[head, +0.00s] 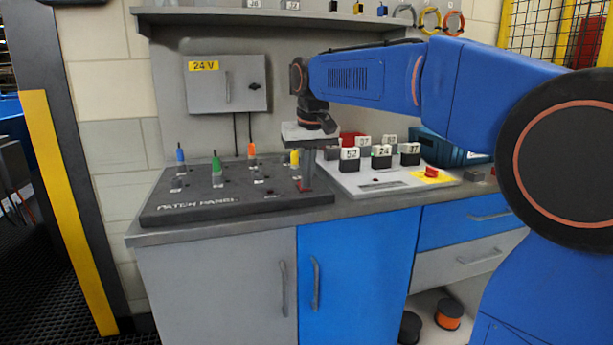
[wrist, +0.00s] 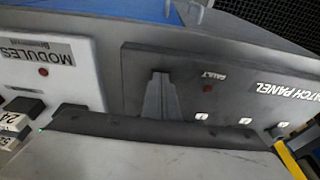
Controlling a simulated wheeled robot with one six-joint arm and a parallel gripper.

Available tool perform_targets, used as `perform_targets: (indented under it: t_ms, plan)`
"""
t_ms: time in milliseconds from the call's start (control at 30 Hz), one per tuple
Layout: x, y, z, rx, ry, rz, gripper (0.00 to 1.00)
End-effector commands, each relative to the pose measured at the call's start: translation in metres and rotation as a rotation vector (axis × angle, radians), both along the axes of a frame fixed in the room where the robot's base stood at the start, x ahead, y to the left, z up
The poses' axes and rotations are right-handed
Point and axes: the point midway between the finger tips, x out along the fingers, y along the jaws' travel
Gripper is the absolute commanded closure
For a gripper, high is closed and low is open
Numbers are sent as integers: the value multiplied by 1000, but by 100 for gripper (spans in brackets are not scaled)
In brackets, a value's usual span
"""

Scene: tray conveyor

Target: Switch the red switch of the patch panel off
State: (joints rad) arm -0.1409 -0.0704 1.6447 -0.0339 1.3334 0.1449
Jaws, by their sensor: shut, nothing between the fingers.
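The dark patch panel (head: 240,205) lies on the bench, with blue, green, orange and yellow plugs standing on it. A small red part, which looks like the red switch (head: 304,187), shows at its right end, right by my fingertips. My gripper (head: 307,183) points down there, shut and empty. In the wrist view the shut fingers (wrist: 160,80) reach over the panel (wrist: 225,65) beside a small red lamp marked FAULT (wrist: 207,88). The red switch is not visible in that view; the fingers may hide it. Its position and any contact cannot be told.
A light modules board (head: 385,186) with several numbered blocks and a red button (head: 431,172) stands just right of the panel. A grey 24 V box (head: 226,88) hangs on the wall behind. A teal bin (head: 455,150) stands at the back right.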

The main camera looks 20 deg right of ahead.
Motion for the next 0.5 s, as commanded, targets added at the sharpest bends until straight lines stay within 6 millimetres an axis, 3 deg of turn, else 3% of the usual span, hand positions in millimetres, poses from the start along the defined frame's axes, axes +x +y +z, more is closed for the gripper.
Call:
perform_targets:
  t_ms: [500]
  plan:
    - [13,0,7,0,-1,0,100]
